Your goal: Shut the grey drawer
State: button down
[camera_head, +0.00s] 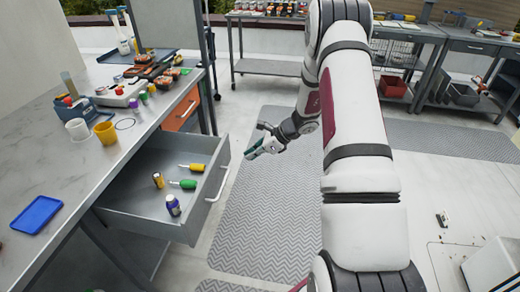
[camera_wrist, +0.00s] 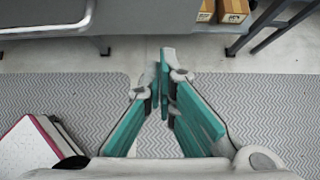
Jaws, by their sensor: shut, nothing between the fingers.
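The grey drawer (camera_head: 130,200) is pulled out from under the worktop at the left in the head view. Its pale bar handle (camera_head: 218,184) is on its right-hand front. Inside lie a yellow-handled tool (camera_head: 192,167), a green-handled tool (camera_head: 184,184), a small yellow and black item (camera_head: 158,180) and a purple bottle (camera_head: 173,206). My gripper (camera_head: 252,153) is in the air to the right of the drawer front, apart from it. In the wrist view its teal fingers (camera_wrist: 164,92) are together and empty. A grey edge with a rounded bar at upper left there looks like the drawer front.
The worktop (camera_head: 60,170) holds a blue tray (camera_head: 37,212), a white cup (camera_head: 78,130) and a yellow cup (camera_head: 106,132). An orange drawer front (camera_head: 182,110) sits beyond the grey drawer. Patterned floor mat (camera_head: 270,215) is clear in front. Benches stand at the back.

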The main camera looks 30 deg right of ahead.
aim_at(227, 160)
jog(key=shift+w+a+f, duration=0.25)
jog(key=shift+w+a, duration=0.4)
jog(key=shift+w+a+f, duration=0.3)
jog(key=shift+w+a, duration=0.4)
jog(key=shift+w+a+f, duration=0.25)
jog(key=shift+w+a, duration=0.4)
jog(key=shift+w+a, duration=0.45)
jog(key=shift+a, duration=0.05)
jog(key=w+a+b, duration=0.9)
jog(key=w+a, duration=1)
jog(key=shift+w+a, duration=0.25)
jog(key=shift+w, duration=0.05)
jog(key=shift+w+a, duration=0.35)
jog(key=shift+a, duration=0.05)
jog(key=shift+w+a, duration=0.1)
jog(key=shift+a+r, duration=0.1)
jog(key=shift+r, duration=0.05)
